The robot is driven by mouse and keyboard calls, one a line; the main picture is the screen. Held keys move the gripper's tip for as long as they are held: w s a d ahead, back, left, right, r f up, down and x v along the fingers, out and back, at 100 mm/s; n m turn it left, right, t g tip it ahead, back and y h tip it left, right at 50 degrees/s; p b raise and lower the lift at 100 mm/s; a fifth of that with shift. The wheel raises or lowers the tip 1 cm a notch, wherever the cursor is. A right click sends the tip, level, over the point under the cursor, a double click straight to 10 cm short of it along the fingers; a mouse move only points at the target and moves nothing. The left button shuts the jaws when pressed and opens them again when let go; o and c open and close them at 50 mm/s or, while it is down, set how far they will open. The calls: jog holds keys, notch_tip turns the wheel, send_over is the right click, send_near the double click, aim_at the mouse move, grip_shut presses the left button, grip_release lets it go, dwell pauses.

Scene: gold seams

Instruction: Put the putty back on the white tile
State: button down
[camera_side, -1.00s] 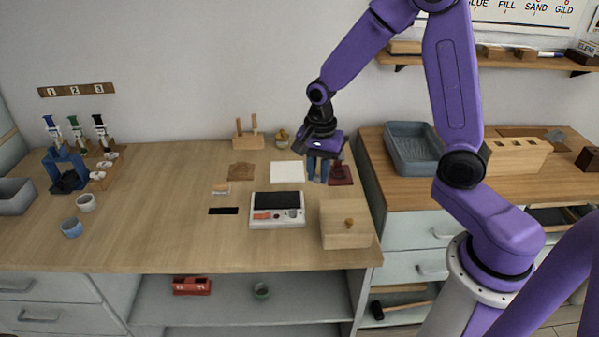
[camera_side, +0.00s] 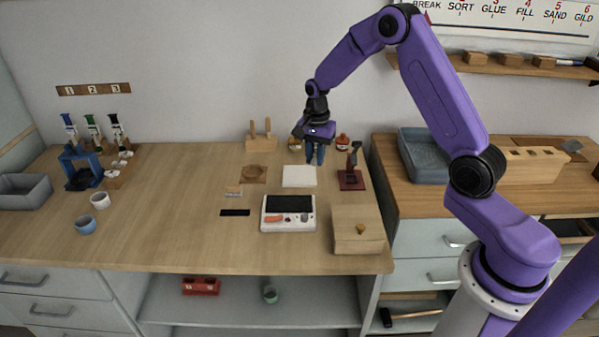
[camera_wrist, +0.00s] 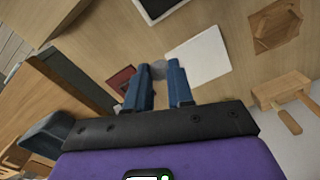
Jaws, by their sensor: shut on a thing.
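The white tile (camera_side: 299,177) lies flat on the wooden bench and also shows in the wrist view (camera_wrist: 204,56). My gripper (camera_side: 315,161) points down above the bench, by the tile's back right edge in the side view. In the wrist view my gripper (camera_wrist: 158,70) has its blue fingers closed on a small grey lump (camera_wrist: 159,68), which looks like the putty. The lump appears beside the tile's edge there. Its height above the bench is hard to tell. The fingers hide the lump in the side view.
A dark red stand (camera_side: 352,180) is right of the tile. A scale (camera_side: 288,225) and a wooden box (camera_side: 358,240) are in front. A brown plate (camera_side: 254,174) lies left, and a two-post wooden rack (camera_side: 262,143) stands behind.

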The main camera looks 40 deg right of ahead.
send_over(299, 180)
jog(key=f, duration=0.6)
jog(key=shift+s+f, duration=0.25)
jog(key=shift+f, duration=0.1)
jog(key=shift+w+f, duration=0.15)
jog(key=shift+f, duration=1.5)
jog(key=shift+f, duration=0.1)
jog(key=c, duration=1)
grip_release()
notch_tip(299, 180, up, 12)
jog(key=shift+r, duration=0.2)
